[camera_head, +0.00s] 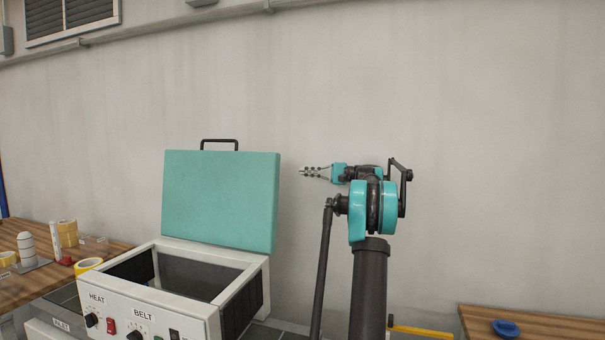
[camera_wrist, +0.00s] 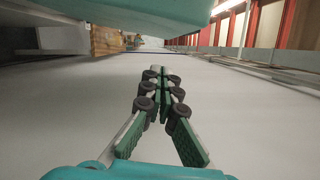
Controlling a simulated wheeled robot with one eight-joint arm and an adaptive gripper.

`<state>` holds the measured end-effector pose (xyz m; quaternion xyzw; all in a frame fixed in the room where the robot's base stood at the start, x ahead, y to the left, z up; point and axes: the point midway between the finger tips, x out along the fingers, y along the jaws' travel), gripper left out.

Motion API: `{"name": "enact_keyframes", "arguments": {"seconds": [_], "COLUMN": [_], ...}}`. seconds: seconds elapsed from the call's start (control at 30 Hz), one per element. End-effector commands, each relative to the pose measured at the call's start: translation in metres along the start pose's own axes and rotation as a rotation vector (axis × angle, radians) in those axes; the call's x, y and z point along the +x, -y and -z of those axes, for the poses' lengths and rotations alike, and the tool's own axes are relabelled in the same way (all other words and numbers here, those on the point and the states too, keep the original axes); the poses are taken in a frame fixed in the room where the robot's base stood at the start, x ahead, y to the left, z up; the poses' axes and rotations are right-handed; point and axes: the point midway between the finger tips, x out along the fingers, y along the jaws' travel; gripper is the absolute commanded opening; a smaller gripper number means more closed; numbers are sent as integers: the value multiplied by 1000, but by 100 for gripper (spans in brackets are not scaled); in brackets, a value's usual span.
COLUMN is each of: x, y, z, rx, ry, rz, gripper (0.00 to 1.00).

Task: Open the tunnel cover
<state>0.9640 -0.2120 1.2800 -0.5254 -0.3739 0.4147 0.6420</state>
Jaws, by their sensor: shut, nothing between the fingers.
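The teal tunnel cover (camera_head: 218,200) stands raised at the back of the white tunnel box (camera_head: 160,308), with a dark handle (camera_head: 219,142) on its top edge. The box lies uncovered below it and its dark inside shows. My gripper (camera_head: 304,172) is in the air to the right of the cover, pointing left towards it, apart from it in the head view. In the wrist view my gripper (camera_wrist: 163,72) has its fingers together and empty. A teal surface (camera_wrist: 130,12) runs across the top of that view, probably the cover.
The box front has HEAT and BELT knobs and switches. A wooden table (camera_head: 20,285) at left holds yellow tape rolls (camera_head: 68,233) and a white stacked part (camera_head: 26,245). Another wooden table (camera_head: 560,328) at right holds a blue ring-shaped part (camera_head: 505,328). A plain wall stands behind.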

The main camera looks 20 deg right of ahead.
Motion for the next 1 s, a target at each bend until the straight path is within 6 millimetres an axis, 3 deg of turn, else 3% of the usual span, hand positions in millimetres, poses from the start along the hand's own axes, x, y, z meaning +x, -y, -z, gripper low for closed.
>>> {"name": "enact_keyframes", "arguments": {"seconds": [0.37, 0.7, 1.0], "x": [76, 84, 86], "y": [-1, -1, -1], "z": [-1, -34, -39], "rx": [0, 0, 0], "ry": [2, -1, -1], "rz": [-2, -2, -2], "gripper": [0, 0, 0]}}
